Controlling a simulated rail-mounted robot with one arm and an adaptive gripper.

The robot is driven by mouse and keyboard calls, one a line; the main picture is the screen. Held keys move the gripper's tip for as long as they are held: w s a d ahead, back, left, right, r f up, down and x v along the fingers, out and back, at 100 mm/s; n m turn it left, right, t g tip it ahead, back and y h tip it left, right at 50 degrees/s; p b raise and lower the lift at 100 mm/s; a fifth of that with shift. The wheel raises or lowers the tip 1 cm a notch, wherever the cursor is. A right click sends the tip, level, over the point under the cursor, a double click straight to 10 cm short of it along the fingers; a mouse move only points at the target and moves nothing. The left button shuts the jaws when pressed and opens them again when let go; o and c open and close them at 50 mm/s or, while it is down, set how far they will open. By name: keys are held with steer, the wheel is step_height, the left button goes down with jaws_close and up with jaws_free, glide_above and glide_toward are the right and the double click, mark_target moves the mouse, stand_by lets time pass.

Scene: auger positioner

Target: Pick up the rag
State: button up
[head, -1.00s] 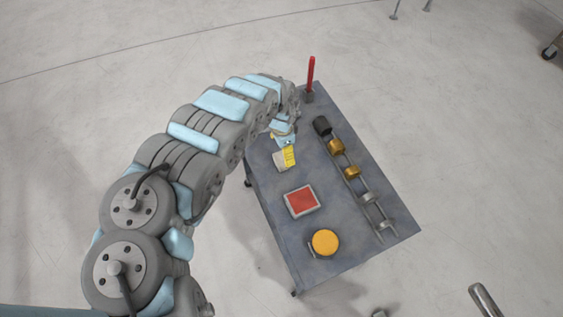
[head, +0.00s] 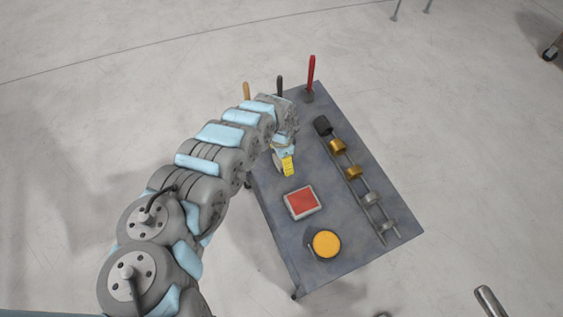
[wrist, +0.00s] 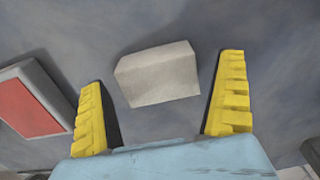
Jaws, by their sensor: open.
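A pale grey, block-like folded piece (wrist: 158,75), which looks like the rag, lies on the grey table top in the wrist view. My gripper (wrist: 165,82) is open, with one yellow finger on each side of the piece. The fingers show gaps to it on both sides, and nothing is held. In the head view my gripper (head: 288,166) is over the table's left part and hides the rag.
A red-topped, grey-rimmed tray (head: 301,202) lies close by, also left in the wrist view (wrist: 30,98). A yellow round thing (head: 326,243) is at the near end of the table (head: 342,205). A rack of cylinders (head: 353,172) runs along the right. Upright handles, one red (head: 310,75), stand at the far end.

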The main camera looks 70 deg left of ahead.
steer(key=shift+d+f, duration=0.15)
steer(key=shift+f, duration=0.45)
steer(key=c, duration=1.2)
steer(key=shift+o, duration=0.2)
steer(key=shift+r, duration=0.15)
